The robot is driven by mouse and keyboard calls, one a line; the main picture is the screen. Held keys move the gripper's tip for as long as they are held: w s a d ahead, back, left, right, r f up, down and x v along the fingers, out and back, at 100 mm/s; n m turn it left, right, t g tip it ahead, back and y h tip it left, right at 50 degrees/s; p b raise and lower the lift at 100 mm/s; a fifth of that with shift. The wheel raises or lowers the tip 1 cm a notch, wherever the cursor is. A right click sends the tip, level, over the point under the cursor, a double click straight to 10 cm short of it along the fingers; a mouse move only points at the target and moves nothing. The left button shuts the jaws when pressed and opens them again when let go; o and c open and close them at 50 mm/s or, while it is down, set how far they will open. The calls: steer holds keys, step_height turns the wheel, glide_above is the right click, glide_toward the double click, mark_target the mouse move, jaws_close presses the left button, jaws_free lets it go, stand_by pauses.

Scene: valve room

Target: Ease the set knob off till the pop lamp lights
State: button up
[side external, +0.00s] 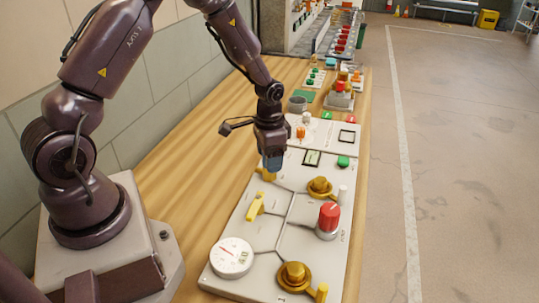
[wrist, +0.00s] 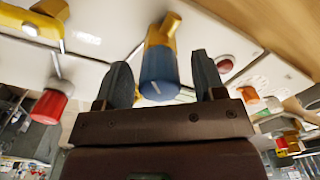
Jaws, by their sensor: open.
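A blue knob with a white mark on its end face, which I take for the set knob, sits on a yellow brass body on the panel (side external: 238,268). In the wrist view the knob (wrist: 160,72) lies between the two dark fingers of my open gripper (wrist: 161,68), with visible gaps on both sides. In the side view my gripper (side external: 271,148) points down over the knob (side external: 272,162) and partly hides it. A dark red round piece in a pale ring (wrist: 225,64) shows right of the knob in the wrist view. I cannot tell which piece is the pop lamp.
The panel also carries a yellow lever (side external: 255,206), a red knob (side external: 328,220), brass valves (side external: 319,187) (side external: 294,275), a white dial gauge (side external: 232,256), a green button (side external: 343,161) and an orange knob (side external: 301,132). Bare wooden bench (side external: 185,150) lies left of the panel.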

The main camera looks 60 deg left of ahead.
step_height(320, 180, up, 13)
stand_by(0.5)
stand_by(0.6)
step_height(320, 180, down, 13)
steer(key=shift+r, duration=0.1)
stand_by(0.5)
